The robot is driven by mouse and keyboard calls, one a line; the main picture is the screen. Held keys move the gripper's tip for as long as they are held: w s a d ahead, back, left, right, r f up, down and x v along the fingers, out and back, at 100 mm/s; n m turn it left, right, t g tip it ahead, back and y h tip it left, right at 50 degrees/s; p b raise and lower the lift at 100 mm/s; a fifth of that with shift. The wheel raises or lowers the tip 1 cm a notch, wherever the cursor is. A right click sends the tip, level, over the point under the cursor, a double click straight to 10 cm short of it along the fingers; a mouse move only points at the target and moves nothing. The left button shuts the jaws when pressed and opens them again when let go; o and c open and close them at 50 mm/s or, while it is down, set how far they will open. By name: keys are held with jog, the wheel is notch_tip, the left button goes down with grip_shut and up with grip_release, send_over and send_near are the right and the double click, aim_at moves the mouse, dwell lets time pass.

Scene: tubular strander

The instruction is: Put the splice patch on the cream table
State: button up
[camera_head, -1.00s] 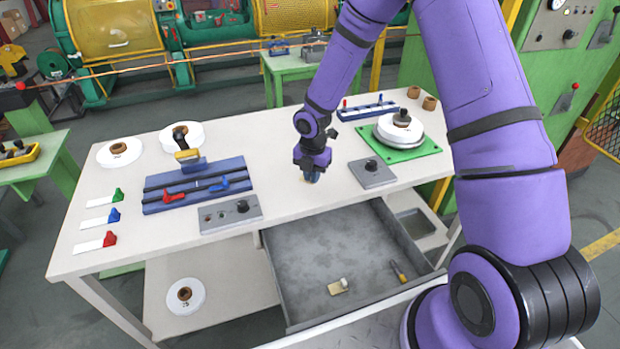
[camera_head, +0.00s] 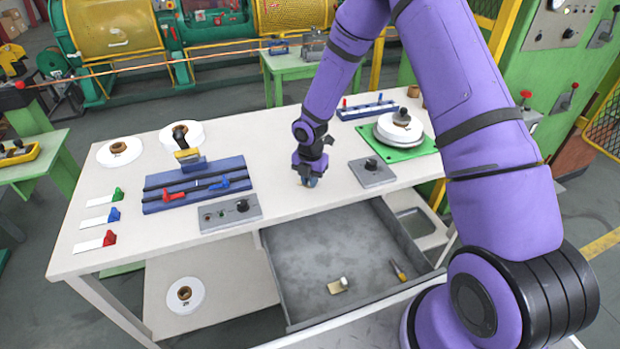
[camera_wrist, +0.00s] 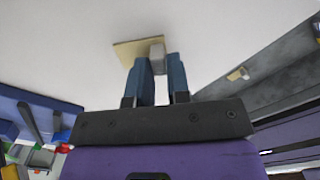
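The splice patch, a tan plate (camera_wrist: 126,50) with a grey block-like knob (camera_wrist: 157,54), shows at the fingertips in the wrist view. My gripper (camera_wrist: 160,62) has its two blue fingers on either side of the knob and looks shut on it. In the head view my gripper (camera_head: 310,182) is low over the front middle of the cream table (camera_head: 278,150). The patch is mostly hidden there. I cannot tell whether its plate touches the table top.
A grey switch plate (camera_head: 230,213) is left of my gripper; a grey knob plate (camera_head: 372,172) is right.

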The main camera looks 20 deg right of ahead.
jog(key=shift+o, duration=1.3)
jog(key=s+d+r+m+t+h, duration=0.1)
jog(key=s+d+r+m, duration=0.2)
jog(key=r, duration=1)
jog(key=s+r+m, duration=0.3)
jog(key=r+m, duration=0.1)
jog(key=r, duration=0.9)
jog(key=s+d+r+m+t, duration=0.1)
jog(key=s+r+m, duration=0.4)
jog(key=s, duration=0.4)
jog(key=s+d+r+m+t, duration=0.1)
jog(key=s+r+m, duration=0.5)
jog(key=s+m, duration=0.2)
jog(key=s+d+r+m+t+y, duration=0.1)
jog(key=s+r+m+t, duration=0.1)
jog(key=s+r+m, duration=0.4)
jog(key=s+m, duration=0.1)
jog(key=s, duration=0.3)
jog(key=shift+s+d, duration=0.2)
jog(key=shift+s, duration=0.1)
